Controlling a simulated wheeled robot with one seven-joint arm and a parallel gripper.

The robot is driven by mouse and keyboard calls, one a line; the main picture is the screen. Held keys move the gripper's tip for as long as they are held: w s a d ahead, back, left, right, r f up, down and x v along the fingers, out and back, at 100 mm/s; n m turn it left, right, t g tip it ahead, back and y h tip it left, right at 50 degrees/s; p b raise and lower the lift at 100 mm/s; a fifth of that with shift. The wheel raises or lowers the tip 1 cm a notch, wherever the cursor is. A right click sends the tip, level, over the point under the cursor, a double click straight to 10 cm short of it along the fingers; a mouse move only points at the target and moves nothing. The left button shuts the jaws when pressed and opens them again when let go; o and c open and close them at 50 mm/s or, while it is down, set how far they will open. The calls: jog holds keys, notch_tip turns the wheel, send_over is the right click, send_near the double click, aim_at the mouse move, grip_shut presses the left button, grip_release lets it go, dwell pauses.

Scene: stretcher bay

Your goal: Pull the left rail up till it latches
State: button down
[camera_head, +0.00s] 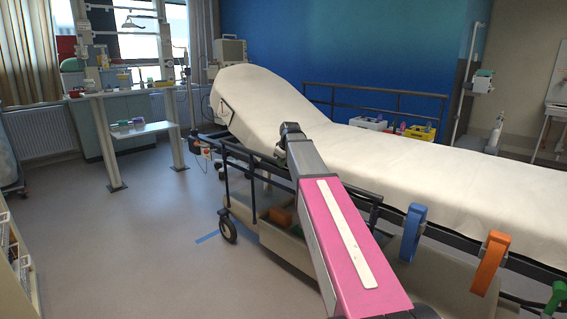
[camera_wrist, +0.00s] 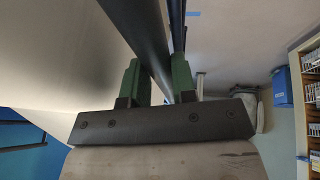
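The stretcher (camera_head: 440,165) runs from the back left to the right under a pale sheet, its head end raised. The left rail (camera_head: 240,152), a dark tubular frame, is on the near side, low beside the mattress. My pink-covered arm reaches over it and hides part of it. My gripper (camera_wrist: 156,70) shows in the wrist view, with green fingers on either side of a dark rail bar (camera_wrist: 148,35). The fingers are part-way apart and look closed about the bar; any small gap is hard to see. The latch cannot be made out.
The far rail (camera_head: 375,90) stands above the mattress. A blue clip (camera_head: 412,232), an orange clip (camera_head: 490,262) and a green one (camera_head: 556,298) hang on the near side at right. A white stand (camera_head: 140,130) is at left. The floor (camera_head: 120,240) at left is clear.

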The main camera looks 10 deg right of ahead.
notch_tip(320, 180, up, 30)
dwell(0.5)
jog(key=c, duration=0.9)
grip_release()
jog(key=shift+f, duration=0.1)
jog(key=v, duration=1)
jog(key=shift+s+r, duration=0.15)
jog(key=shift+r, duration=0.25)
